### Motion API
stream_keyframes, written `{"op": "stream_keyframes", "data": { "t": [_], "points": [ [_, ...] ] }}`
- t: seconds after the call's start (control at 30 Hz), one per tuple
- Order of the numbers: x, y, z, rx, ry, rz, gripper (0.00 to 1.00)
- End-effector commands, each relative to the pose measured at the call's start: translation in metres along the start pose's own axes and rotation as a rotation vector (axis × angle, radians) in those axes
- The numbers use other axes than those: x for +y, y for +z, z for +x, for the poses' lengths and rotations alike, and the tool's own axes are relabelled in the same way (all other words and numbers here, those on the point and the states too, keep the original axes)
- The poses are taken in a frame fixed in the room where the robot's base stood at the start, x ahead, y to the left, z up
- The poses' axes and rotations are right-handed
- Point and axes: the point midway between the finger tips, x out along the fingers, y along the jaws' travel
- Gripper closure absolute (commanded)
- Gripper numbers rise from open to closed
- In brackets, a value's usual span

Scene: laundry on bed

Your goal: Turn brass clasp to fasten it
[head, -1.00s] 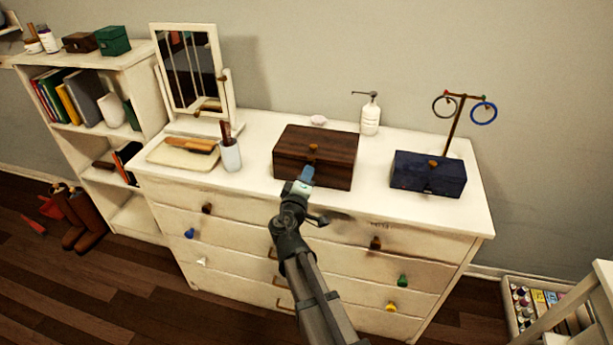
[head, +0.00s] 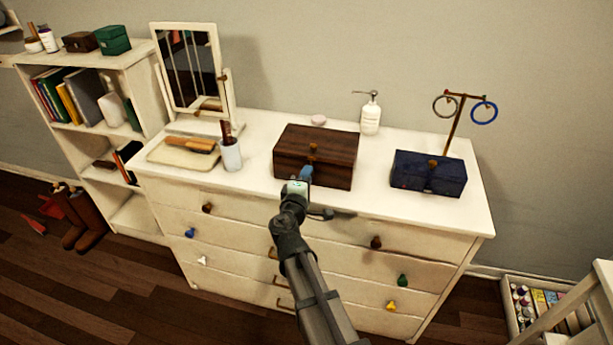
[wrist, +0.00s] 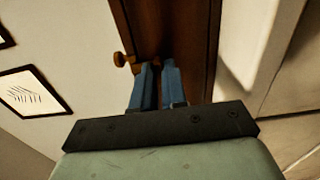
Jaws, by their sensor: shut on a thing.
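A dark brown wooden box (head: 330,165) sits closed on the white dresser. A brass knob-like piece (head: 313,147) shows high on its front, and it also shows in the wrist view (wrist: 122,60) just left of my fingers. My gripper (head: 307,171), with blue fingers, is at the box's front just below that knob. In the wrist view its fingertips (wrist: 157,66) reach the brown front with a narrow gap between them. They are shut on the brass clasp, though the gripped part is mostly hidden between the fingers.
A dark blue box (head: 428,174) with its own brass piece and a ring stand (head: 456,120) are on the right. A white pump bottle (head: 370,117) stands behind. A cup (head: 231,155), brush tray (head: 168,155) and mirror (head: 190,70) are left. The dresser's front edge is clear.

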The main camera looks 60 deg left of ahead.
Motion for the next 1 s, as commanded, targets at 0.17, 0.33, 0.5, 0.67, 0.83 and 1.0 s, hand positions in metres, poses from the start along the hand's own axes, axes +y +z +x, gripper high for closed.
{"op": "stream_keyframes", "data": {
  "t": [0.17,0.33,0.5,0.67,0.83,1.0],
  "points": [
    [0.000,0.001,0.000,-0.001,-0.001,0.001,1.00],
    [0.000,0.000,0.000,-0.001,0.000,0.001,0.71],
    [0.000,0.000,0.000,0.000,0.000,0.001,0.67],
    [0.000,0.000,-0.002,0.000,0.000,0.001,0.67],
    [0.000,0.001,-0.018,0.001,0.000,0.001,0.67],
    [0.000,0.002,-0.050,0.001,-0.001,0.001,0.67]
  ]
}}
